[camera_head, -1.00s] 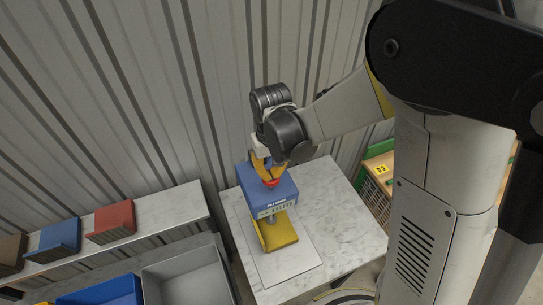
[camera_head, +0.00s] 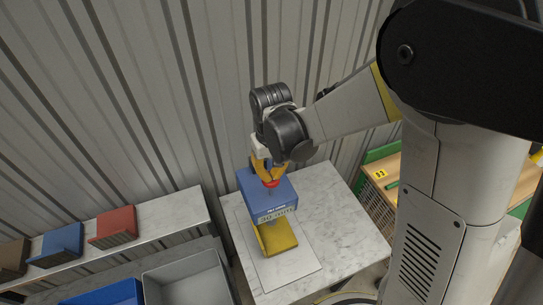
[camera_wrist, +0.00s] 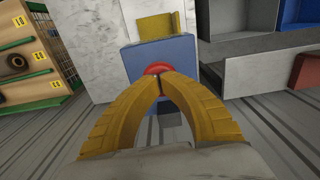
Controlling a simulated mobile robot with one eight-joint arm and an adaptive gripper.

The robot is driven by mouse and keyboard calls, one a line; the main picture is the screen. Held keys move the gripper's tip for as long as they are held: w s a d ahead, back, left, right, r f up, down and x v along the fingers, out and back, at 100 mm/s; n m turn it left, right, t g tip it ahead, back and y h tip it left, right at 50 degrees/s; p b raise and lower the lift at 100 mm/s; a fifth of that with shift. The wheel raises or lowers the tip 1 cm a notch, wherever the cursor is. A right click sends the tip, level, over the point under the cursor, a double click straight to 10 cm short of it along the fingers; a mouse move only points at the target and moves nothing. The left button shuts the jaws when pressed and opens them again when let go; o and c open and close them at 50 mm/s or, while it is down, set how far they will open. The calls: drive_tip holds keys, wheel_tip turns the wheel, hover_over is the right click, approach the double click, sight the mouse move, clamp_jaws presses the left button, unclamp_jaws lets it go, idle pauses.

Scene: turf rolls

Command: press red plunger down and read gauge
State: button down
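A blue press head (camera_head: 264,196) with a lettered strip on its front stands over a yellow base (camera_head: 279,238) on the light table. The red plunger (camera_head: 270,182) is on top of the blue head. My gripper (camera_head: 269,175) points down at the plunger, its yellow fingers closed together. In the wrist view, the fingertips (camera_wrist: 159,78) meet against or just over the red plunger (camera_wrist: 157,68) and partly cover it; contact cannot be made out for certain.
The pale table (camera_head: 335,215) is clear around the press. A shelf with red (camera_head: 113,225) and blue (camera_head: 58,244) boxes and a grey bin (camera_head: 190,280) stand at the left. A green-edged wooden rack (camera_head: 382,178) is at the right. A corrugated wall rises close behind.

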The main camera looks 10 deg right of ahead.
wheel_tip(320, 180, up, 12)
drive_tip(key=p, duration=0.7)
